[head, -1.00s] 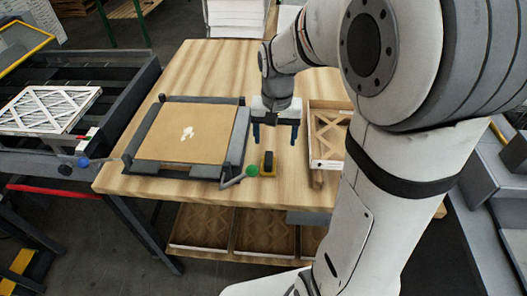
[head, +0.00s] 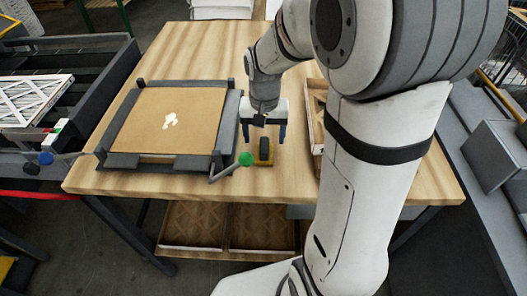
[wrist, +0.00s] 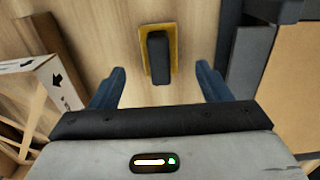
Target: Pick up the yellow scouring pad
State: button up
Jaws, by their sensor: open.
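The yellow scouring pad (head: 257,161) lies on the wooden table near its front edge, with a dark block-like handle on top. In the wrist view the pad (wrist: 175,38) shows as a yellow rim around the dark handle (wrist: 158,58), ahead of and between my fingers. My gripper (head: 264,137) is open and empty, its two blue fingers pointing down above the pad. In the wrist view my gripper (wrist: 160,80) has its fingers spread to either side of the handle, not touching it.
A dark-framed fixture with a brown board (head: 182,120) stands left of the pad, with a green-knobbed lever (head: 246,159) close beside the pad. A filter box (wrist: 50,82) stands on the other side. Bare table (head: 200,50) lies farther back.

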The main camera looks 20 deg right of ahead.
aim_at(264, 145)
notch_tip(264, 145, down, 5)
jog(key=shift+f+p, duration=0.1)
jog(key=shift+p, duration=0.35)
jog(key=shift+c, duration=0.3)
jog(key=c, duration=1)
notch_tip(264, 145, up, 10)
jog(key=shift+r+b, duration=0.1)
jog(key=shift+b, duration=0.35)
jog(key=shift+c, duration=0.2)
jog(key=o, duration=0.5)
jog(key=c, duration=0.4)
jog(key=shift+o, duration=0.2)
